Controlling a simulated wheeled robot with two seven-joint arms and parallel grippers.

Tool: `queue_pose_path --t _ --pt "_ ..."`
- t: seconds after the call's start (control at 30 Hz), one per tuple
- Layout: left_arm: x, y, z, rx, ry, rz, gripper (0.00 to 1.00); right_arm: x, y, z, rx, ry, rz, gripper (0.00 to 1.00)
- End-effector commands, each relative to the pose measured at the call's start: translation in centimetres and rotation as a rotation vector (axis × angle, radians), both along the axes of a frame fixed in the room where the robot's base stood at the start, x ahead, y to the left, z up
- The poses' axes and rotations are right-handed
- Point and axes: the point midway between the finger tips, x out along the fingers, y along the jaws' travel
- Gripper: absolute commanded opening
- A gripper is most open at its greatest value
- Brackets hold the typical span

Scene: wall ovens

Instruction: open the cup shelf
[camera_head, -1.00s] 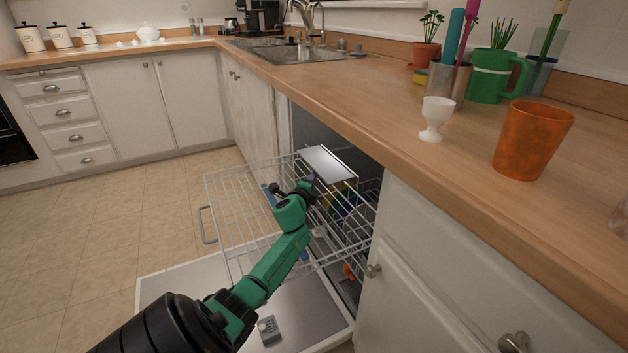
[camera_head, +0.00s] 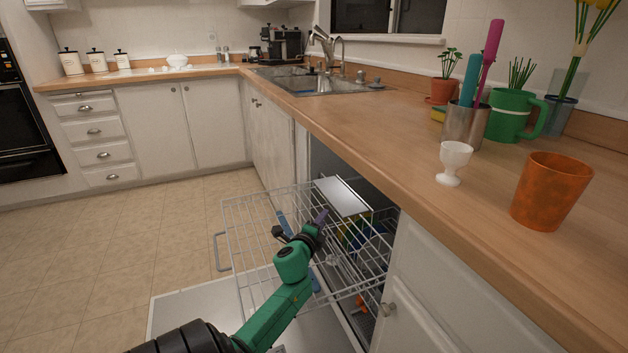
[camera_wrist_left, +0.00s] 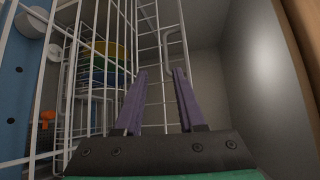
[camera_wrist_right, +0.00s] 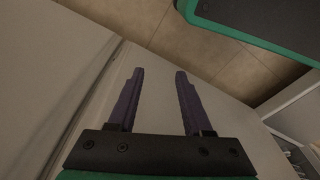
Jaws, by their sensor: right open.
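A flat light-grey panel (camera_head: 343,196), which looks like the cup shelf, sits along the right side of the pulled-out upper wire rack (camera_head: 240,215). I cannot tell whether it is hinged up or down. My left gripper (camera_head: 323,215) is at the rack, just left of and below the panel's near corner. Its purple fingers (camera_wrist_left: 160,72) are apart among the rack wires, with no clear hold on anything. My right gripper (camera_wrist_right: 159,72) shows only in the right wrist view, open and empty over a pale flat surface.
The dishwasher door (camera_head: 195,305) lies open below the rack. The wooden counter (camera_head: 400,150) overhangs on the right, bearing an orange cup (camera_head: 550,190) and a white egg cup (camera_head: 452,163). Bowls (camera_wrist_left: 105,65) stand behind wires. The tiled floor (camera_head: 110,240) at left is clear.

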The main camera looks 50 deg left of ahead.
Motion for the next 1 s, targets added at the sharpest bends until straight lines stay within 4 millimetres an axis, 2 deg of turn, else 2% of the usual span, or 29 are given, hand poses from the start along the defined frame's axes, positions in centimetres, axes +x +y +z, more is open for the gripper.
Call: queue_pose_path --t 0.1,0.3,1.0 --pt "-2.7 -1.5 0.5 -0.003 0.003 0.000 0.39 -0.7 -0.4 -1.2 -0.008 0.008 -0.004 0.50" --pt "-5.6 -3.1 1.0 -0.002 0.001 0.001 0.39 -1.4 -0.9 -2.6 -0.014 0.008 -0.006 0.50" --pt "-6.0 -3.3 1.0 0.000 0.000 0.001 0.39 -1.5 -1.0 -2.9 -0.016 0.009 -0.007 0.50"
